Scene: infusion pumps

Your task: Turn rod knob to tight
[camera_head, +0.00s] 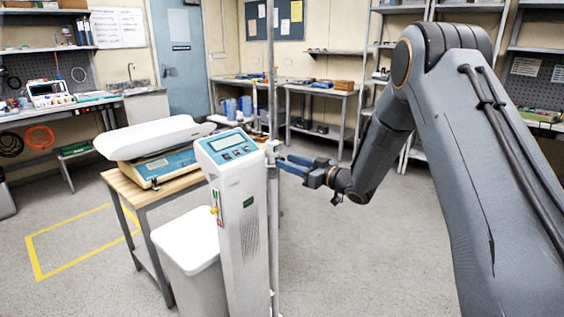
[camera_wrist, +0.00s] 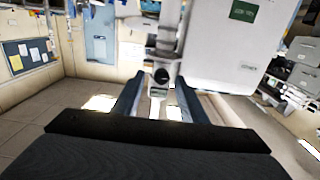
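The infusion pump (camera_head: 240,215) is a tall white unit with a blue panel, fixed to a vertical metal rod (camera_head: 274,220). The pump's side also fills the upper right of the wrist view (camera_wrist: 235,50), with the rod (camera_wrist: 168,28) beside it. The rod knob (camera_wrist: 162,75) is a dark round end on the rod's clamp. My gripper (camera_head: 284,163) reaches in from the right at the rod, its blue fingers apart. In the wrist view the open fingers (camera_wrist: 160,84) lie on either side of the knob; I cannot tell whether they touch it. The knob is not clear in the head view.
A white bin (camera_head: 187,240) stands left of the pump. Behind it a wooden-topped table (camera_head: 125,182) carries a baby scale (camera_head: 155,137). Benches and shelves line the walls. The floor right of the rod is clear below my arm.

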